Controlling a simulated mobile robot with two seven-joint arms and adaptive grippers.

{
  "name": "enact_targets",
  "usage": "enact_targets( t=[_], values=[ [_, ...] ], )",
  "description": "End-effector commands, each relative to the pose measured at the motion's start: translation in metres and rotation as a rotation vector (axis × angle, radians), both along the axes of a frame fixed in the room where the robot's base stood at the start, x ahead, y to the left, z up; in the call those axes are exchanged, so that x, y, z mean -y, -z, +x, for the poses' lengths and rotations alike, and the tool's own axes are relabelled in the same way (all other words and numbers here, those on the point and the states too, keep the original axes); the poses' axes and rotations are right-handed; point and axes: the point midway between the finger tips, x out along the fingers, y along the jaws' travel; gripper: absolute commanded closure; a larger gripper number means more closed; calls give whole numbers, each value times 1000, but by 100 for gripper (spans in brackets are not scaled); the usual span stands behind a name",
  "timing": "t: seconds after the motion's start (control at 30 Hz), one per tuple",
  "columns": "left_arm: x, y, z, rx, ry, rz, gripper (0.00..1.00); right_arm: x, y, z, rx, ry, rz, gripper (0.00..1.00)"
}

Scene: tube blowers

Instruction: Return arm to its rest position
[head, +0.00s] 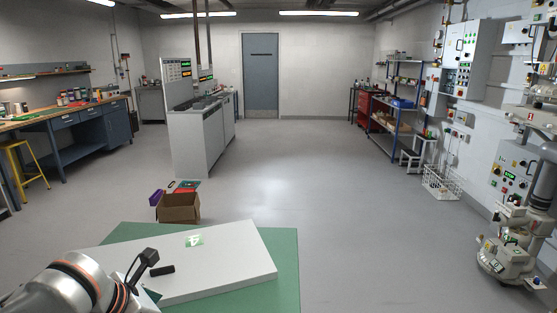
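My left arm, silver with orange rings, comes in at the lower left, over the near end of a white panel (225,265). Its dark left gripper (144,265) is at the panel's left part; its fingers are partly hidden, and I cannot tell whether they are open or shut. A small black block (161,270) shows on the panel just right of the gripper; I cannot tell if they touch. I see nothing clearly held. My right gripper is not in view.
The panel lies on a green table top (286,270). A cardboard box (178,208) stands on the floor beyond. A grey cabinet (190,145), a workbench (60,118) and wall-side equipment (510,245) stand farther off. The middle floor is clear.

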Motion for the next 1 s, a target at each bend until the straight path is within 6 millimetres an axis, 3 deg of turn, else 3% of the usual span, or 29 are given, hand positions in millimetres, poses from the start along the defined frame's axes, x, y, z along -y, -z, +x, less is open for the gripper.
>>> enact_targets(
  t=[0.2,0.33,0.43,0.57,0.7,1.0],
  values=[
    [34,30,-4,-61,-452,-358,8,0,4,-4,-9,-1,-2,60],
    [37,46,-8,-110,-782,-595,8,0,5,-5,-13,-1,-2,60],
    [28,60,-14,-145,-1054,-774,8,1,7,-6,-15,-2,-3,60],
    [4,82,-29,-175,-1423,-998,8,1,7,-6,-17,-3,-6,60],
    [-36,109,-56,-157,-1822,-1215,8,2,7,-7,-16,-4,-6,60],
    [-117,149,-129,48,-2402,-1518,8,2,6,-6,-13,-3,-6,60]
  ],
)
